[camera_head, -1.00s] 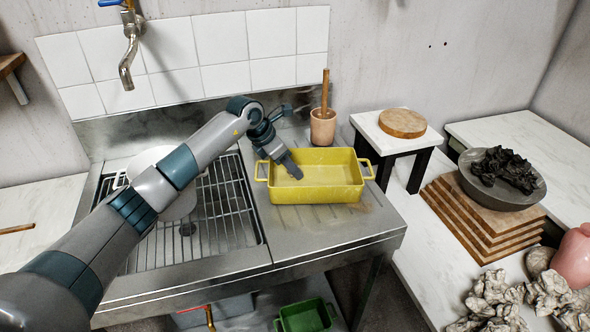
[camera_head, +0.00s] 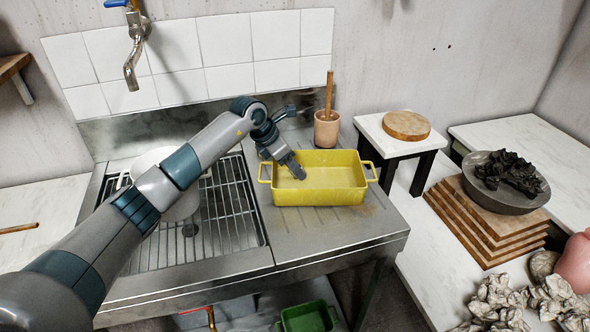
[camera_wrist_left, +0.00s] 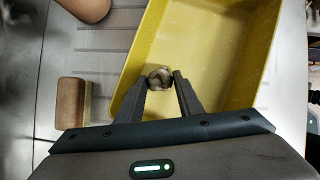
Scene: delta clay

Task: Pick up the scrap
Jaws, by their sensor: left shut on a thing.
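The scrap (camera_wrist_left: 160,78) is a small crumpled grey-beige lump in the left wrist view. It sits between the two fingertips of my left gripper (camera_wrist_left: 162,77), which is shut on it. In the head view my left gripper (camera_head: 299,175) reaches into the left part of the yellow rectangular dish (camera_head: 330,197); the scrap cannot be made out there. The yellow dish (camera_wrist_left: 205,45) lies below the fingers in the wrist view. Whether the scrap touches the dish floor cannot be told. My right gripper is not in view.
A cup with a wooden stick (camera_head: 326,128) stands behind the dish. A brown block (camera_wrist_left: 72,100) lies beside the dish. A wire rack (camera_head: 225,215) is to the left, with a tap (camera_head: 132,65) above. A small stand (camera_head: 375,128) is to the right.

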